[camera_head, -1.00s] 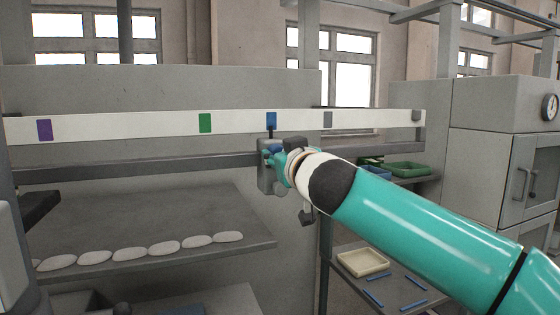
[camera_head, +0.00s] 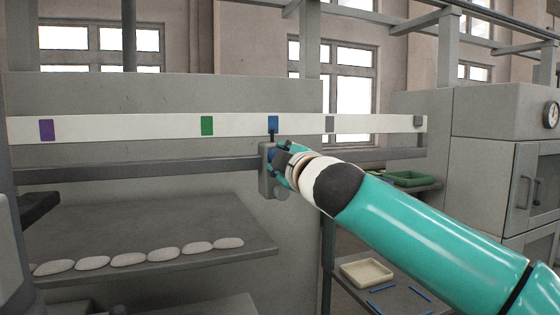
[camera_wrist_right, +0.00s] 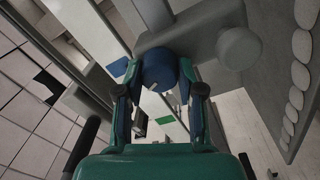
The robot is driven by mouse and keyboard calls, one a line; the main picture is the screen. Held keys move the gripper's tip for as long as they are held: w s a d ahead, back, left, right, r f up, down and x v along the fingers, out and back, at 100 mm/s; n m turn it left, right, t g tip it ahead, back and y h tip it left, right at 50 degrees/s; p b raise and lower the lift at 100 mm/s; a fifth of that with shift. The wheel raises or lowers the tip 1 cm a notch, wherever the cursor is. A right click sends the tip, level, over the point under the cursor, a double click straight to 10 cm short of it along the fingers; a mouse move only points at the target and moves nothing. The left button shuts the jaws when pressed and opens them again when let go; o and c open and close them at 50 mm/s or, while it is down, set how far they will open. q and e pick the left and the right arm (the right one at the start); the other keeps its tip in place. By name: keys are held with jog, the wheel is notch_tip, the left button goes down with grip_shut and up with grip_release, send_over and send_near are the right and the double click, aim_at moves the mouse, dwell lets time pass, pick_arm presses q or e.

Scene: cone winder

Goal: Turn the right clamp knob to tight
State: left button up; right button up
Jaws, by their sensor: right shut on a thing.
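The right clamp is a grey block (camera_head: 266,180) on the dark rail, with its thin pointer at the blue mark (camera_head: 273,124) of the white scale bar. Its blue round knob (camera_wrist_right: 158,68) shows in the right wrist view with a small pale mark on its rim. My right gripper (camera_wrist_right: 160,88) is shut on this knob, one finger on each side. In the head view my right gripper (camera_head: 280,160) reaches in from the right and covers most of the knob. The clamp block (camera_wrist_right: 190,38) also shows in the wrist view. My left gripper is not in view.
A grey round part (camera_wrist_right: 239,47) sticks out beside the knob. The white scale bar (camera_head: 110,129) carries purple, green and grey marks. A shelf (camera_head: 150,215) below holds a row of white oval pieces (camera_head: 130,259). A green tray (camera_head: 410,178) and a cream tray (camera_head: 367,271) stand to the right.

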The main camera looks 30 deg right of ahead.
jog(key=shift+f+n, duration=0.25)
jog(key=shift+n, duration=1.35)
jog(key=shift+w, duration=0.1)
jog(key=o, duration=1.1)
jog(key=shift+o, duration=0.2)
jog(key=shift+r, duration=0.1)
jog(key=shift+s+a, duration=0.1)
jog(key=shift+s, duration=0.3)
jog(key=v, duration=1.1)
jog(key=shift+s, duration=0.15)
